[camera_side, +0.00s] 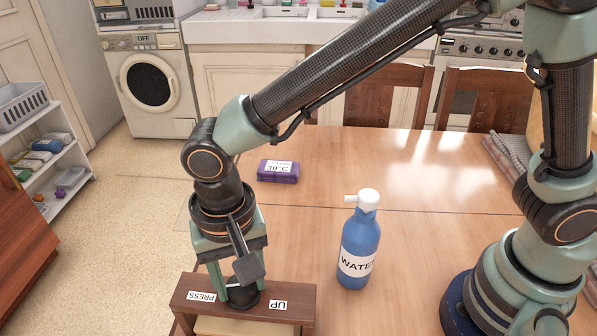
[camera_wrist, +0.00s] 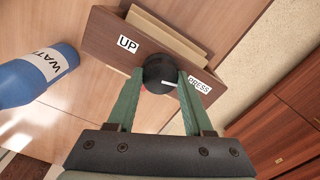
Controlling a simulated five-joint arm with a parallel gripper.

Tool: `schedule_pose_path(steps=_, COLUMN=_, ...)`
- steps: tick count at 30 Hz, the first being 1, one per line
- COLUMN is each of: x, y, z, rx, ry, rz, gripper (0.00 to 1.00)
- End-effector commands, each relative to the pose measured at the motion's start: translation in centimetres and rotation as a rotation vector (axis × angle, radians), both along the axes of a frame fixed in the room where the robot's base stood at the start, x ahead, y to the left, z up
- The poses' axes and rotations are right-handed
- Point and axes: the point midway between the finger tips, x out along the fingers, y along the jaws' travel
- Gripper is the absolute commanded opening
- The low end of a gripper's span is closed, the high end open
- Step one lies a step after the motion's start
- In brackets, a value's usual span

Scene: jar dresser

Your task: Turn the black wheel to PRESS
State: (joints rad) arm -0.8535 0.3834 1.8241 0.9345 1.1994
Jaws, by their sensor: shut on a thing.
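The black wheel (camera_wrist: 159,70) sits on top of a brown wooden box (camera_wrist: 105,38) between two labels, UP (camera_wrist: 127,45) and PRESS (camera_wrist: 199,87). A white pointer line on the wheel points toward the PRESS label in the wrist view. My gripper (camera_wrist: 157,88) reaches down from above, with one green finger on each side of the wheel, shut on it. In the side view my gripper (camera_side: 243,290) hides part of the wheel (camera_side: 244,297), and the PRESS (camera_side: 201,296) and UP (camera_side: 278,304) labels show on either side.
A blue WATER bottle (camera_side: 360,245) with a white nozzle stands on the table right of the box. A purple packet marked 30°C (camera_side: 278,171) lies farther back. Bare tabletop (camera_side: 400,170) lies behind the bottle. A white shelf (camera_side: 50,160) stands at the left.

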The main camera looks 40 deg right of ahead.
Motion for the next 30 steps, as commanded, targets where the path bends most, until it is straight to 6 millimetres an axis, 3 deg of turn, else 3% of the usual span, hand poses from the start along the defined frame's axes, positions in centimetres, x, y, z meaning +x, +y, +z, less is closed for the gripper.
schedule_pose_path(steps=10, x=0.2, y=0.2, z=0.3, rx=0.007, ry=-0.007, rz=-0.002, gripper=0.0)
schedule_pose_path(steps=11, x=0.2, y=0.2, z=0.3, rx=0.007, ry=-0.007, rz=-0.002, gripper=0.59)
schedule_pose_path(steps=12, x=0.1, y=0.2, z=0.3, rx=0.007, ry=-0.006, rz=-0.002, gripper=0.74)
schedule_pose_path(steps=13, x=0.1, y=0.2, z=0.2, rx=0.007, ry=-0.006, rz=-0.001, gripper=0.81)
schedule_pose_path(steps=23, x=0.0, y=0.1, z=0.2, rx=0.002, ry=-0.002, rz=0.0, gripper=0.81)
schedule_pose_path(steps=30, x=0.1, y=0.1, z=3.1, rx=0.007, ry=-0.006, rz=0.0, gripper=0.81)
